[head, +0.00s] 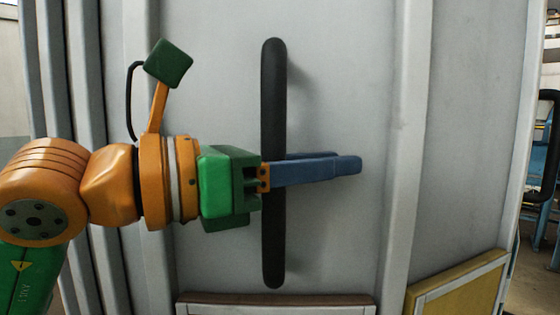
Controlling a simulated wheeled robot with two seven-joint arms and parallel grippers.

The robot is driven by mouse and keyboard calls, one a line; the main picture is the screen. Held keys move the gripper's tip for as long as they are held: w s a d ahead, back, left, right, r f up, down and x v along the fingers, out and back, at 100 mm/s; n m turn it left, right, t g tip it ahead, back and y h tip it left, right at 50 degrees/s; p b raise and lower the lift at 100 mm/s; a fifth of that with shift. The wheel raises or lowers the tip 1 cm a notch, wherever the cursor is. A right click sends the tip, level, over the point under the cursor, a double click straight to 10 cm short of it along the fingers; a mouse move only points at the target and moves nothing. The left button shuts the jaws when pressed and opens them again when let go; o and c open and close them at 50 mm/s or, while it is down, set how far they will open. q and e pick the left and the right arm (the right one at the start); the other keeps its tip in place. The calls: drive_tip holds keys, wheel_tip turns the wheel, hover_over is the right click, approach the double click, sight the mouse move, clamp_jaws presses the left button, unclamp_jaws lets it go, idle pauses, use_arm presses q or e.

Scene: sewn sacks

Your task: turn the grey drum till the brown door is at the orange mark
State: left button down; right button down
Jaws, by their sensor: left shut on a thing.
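The grey drum (340,220) fills most of the head view, with flat panels and raised upright ribs. A black upright bar handle (273,90) stands out from the panel in front of me. My left gripper (348,165) comes in from the left at the bar's middle, its blue fingers shut on it and reaching past it to the right. I cannot make out a whole brown door; a framed panel (276,299) with a brownish top edge is cut off at the bottom. No orange mark shows. My right gripper is not in view.
A yellow framed panel (460,290) sits low on the drum's right face. Another black bar (549,140) shows at the far right edge, with blue structures behind it. Raised ribs (95,120) stand at the left, behind my arm.

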use_arm(q)
drive_tip(key=shift+d+f, duration=0.15)
drive_tip(key=shift+d, duration=0.35)
drive_tip(key=c, duration=0.9)
unclamp_jaws()
drive_tip(key=shift+s+d, duration=0.1)
drive_tip(key=shift+d, duration=0.1)
drive_tip(key=shift+o, duration=1.1)
drive_tip(key=shift+s+a, duration=0.1)
drive_tip(key=shift+s, duration=0.15)
drive_tip(key=b+v, duration=0.2)
drive_tip(key=v, duration=0.6)
drive_tip(key=shift+r, duration=0.25)
drive_tip(key=shift+w, duration=0.1)
